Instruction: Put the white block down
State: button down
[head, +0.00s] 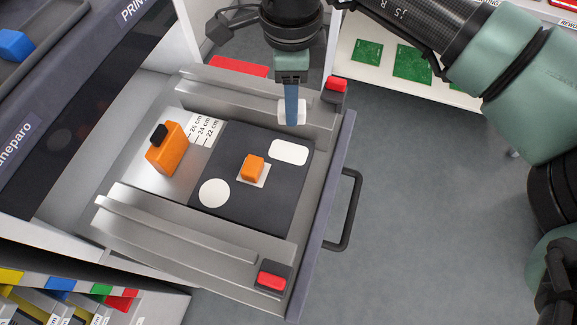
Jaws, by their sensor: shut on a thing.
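A white block (283,108) is held by my gripper (292,115), near the upper right of the open metal drawer. The gripper points down and is shut on the block. In this one view I cannot tell how far the block is above the surface below it. Below and left of it lies a dark plate (238,208) with a white rounded shape (289,152), a white circle (215,193) and a white square, partly covered by a small orange block (253,166).
A larger orange block (168,150) with a black knob stands left of the plate, near the 22–26 cm marks. Red-and-black clamps (336,88) (272,279) sit at the drawer's right corners. A dark handle (348,210) sticks out right. Green boards (412,63) lie on a white shelf.

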jog(key=f+m+b, duration=0.1)
jog(key=m+b, duration=0.2)
jog(key=shift+a+f, duration=0.2)
jog(key=shift+f, duration=0.15)
jog(key=shift+m, duration=0.3)
notch_tip(320, 180, down, 10)
jog(key=shift+r+b, duration=0.2)
jog(key=shift+b, duration=0.55)
jog(key=shift+f, duration=0.15)
jog(key=c, duration=0.5)
grip_release()
notch_tip(320, 180, up, 12)
jog(key=shift+r+p, duration=0.2)
jog(key=shift+p, duration=0.5)
